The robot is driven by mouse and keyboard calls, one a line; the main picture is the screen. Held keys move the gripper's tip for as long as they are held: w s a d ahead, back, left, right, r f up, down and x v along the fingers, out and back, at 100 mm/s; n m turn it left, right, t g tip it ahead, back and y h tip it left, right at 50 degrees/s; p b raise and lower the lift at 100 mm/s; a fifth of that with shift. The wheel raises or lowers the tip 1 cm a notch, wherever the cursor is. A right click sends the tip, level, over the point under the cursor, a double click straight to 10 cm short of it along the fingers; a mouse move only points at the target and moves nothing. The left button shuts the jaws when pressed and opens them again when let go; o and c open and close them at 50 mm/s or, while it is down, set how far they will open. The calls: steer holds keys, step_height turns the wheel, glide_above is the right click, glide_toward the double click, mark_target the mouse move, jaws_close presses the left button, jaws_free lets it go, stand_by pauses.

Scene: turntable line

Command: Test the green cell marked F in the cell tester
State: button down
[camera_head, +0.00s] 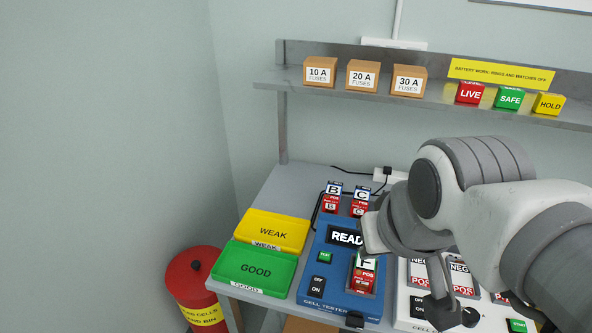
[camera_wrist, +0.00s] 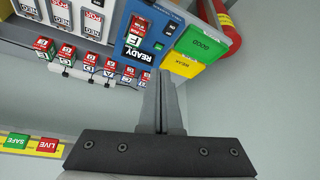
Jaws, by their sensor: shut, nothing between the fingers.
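The blue cell tester (camera_head: 341,293) stands on the bench, its display partly hidden but showing "READ". The green cell marked F (camera_head: 366,263) sits in the tester's slot, its red POS end toward the front. It also shows in the wrist view (camera_wrist: 134,38), in the blue tester (camera_wrist: 155,14). A small green button (camera_head: 325,257) and an OFF/ON switch (camera_head: 318,285) are left of the slot. My gripper (camera_wrist: 166,76) is shut and empty, with its fingers apart from the cell in the wrist view.
Yellow WEAK (camera_head: 273,231) and green GOOD (camera_head: 253,266) trays lie left of the tester; a red bin (camera_head: 195,283) stands beyond. Cells B (camera_head: 333,197) and C (camera_head: 361,201) stand behind. A white unit (camera_head: 409,308) is right. A shelf (camera_head: 440,97) holds fuse boxes overhead.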

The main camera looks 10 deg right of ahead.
steer(key=m+y, duration=0.7)
steer(key=m, duration=1)
glide_above(329, 256)
step_height(329, 256, down, 19)
steer(key=shift+b, duration=0.35)
steer(key=shift+d+f, duration=0.1)
steer(key=shift+f, duration=0.05)
step_height(329, 256, down, 7)
steer(key=b, duration=0.5)
steer(key=shift+f, duration=0.15)
steer(key=shift+f+b, duration=0.7)
steer(key=shift+b, duration=0.2)
steer(key=shift+f, duration=0.1)
